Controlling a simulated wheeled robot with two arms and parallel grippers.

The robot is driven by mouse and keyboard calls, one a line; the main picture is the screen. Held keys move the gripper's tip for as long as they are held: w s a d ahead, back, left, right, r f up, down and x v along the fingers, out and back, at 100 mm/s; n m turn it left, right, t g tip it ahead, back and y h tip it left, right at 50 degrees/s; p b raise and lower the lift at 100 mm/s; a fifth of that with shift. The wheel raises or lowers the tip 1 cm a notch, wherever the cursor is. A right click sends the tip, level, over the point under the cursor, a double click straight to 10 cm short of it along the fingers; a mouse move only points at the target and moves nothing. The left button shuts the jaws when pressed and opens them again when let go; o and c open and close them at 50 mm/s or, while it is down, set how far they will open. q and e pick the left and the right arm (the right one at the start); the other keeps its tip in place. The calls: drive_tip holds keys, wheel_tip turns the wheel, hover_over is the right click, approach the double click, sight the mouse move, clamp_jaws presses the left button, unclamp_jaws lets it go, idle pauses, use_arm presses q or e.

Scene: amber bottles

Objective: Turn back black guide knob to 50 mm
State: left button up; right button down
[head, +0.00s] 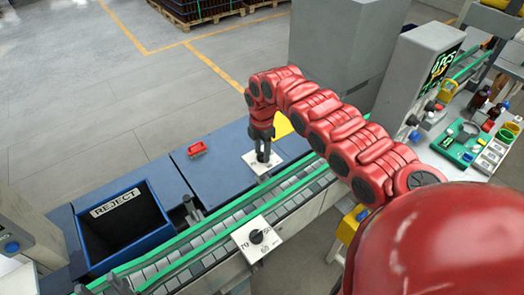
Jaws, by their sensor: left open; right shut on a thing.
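My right gripper (263,152) reaches down from the red arm. It is shut on what seems to be a black knob on the white plate (251,168) at the conveyor's far side; the fingers hide most of that knob. A second black guide knob (257,237) sits on a white dial plate (265,249) at the conveyor's near side, with nothing touching it. A "70" shows at its left and a mark that looks like "50" at its right; its pointer is too small to read. My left gripper is not in view.
The conveyor (205,246) with green guide rails runs between the two plates. A grey cabinet (335,45) stands behind my arm, a bench with bottles and a green tray (452,152) at right.

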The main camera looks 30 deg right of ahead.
idle(0.4)
drive_tip(key=shift+c, duration=1.9)
unclamp_jaws()
drive_tip(key=shift+r, duration=0.1)
